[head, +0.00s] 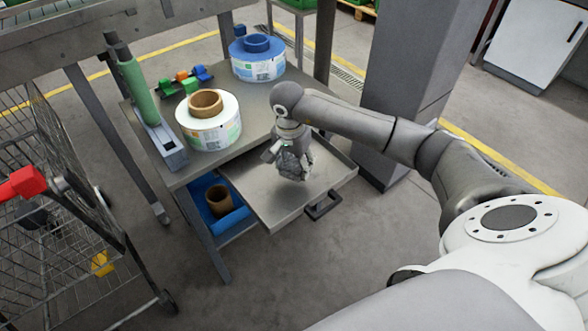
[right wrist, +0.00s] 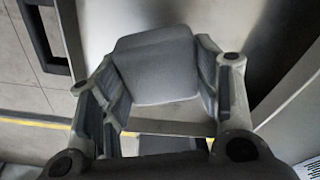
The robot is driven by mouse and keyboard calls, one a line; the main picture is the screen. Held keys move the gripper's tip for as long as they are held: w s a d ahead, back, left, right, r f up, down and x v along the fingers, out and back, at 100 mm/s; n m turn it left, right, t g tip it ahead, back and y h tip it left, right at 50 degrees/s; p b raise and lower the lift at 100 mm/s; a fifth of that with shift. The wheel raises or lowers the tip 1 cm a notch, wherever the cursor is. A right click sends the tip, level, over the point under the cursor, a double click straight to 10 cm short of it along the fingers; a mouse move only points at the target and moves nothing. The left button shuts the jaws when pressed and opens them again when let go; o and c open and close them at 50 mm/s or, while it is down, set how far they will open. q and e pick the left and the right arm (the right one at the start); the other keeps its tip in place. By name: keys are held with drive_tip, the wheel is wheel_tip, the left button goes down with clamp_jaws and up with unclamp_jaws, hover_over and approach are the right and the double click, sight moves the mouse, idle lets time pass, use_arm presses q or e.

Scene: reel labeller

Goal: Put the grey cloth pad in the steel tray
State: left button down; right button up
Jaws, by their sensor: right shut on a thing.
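The grey cloth pad (right wrist: 158,68) shows in the right wrist view between the two fingers of my right gripper (right wrist: 162,85). The fingers touch its left and right sides. In the head view my right gripper (head: 292,163) points down over the steel tray (head: 260,202), an open drawer pulled out from the table. The gripper mostly hides the pad there. In the wrist view the tray floor (right wrist: 110,22) lies behind the pad. I cannot tell whether the pad touches the floor. My left gripper is not in view.
A white label reel (head: 222,133) and a blue reel (head: 262,70) stand on the table above. The drawer handle (head: 323,206) sticks out in front. A blue bin (head: 228,222) is below left. A wire cart (head: 60,230) stands at the left.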

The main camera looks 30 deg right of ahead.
sight(294, 170)
drive_tip(key=shift+w+d+f, duration=0.15)
drive_tip(key=shift+w+f, duration=0.05)
drive_tip(key=shift+f, duration=0.2)
wheel_tip(294, 170, down, 2)
drive_tip(key=shift+f+p, duration=0.2)
drive_tip(key=shift+p, duration=0.25)
drive_tip(key=shift+f, duration=0.3)
drive_tip(key=o, duration=0.9)
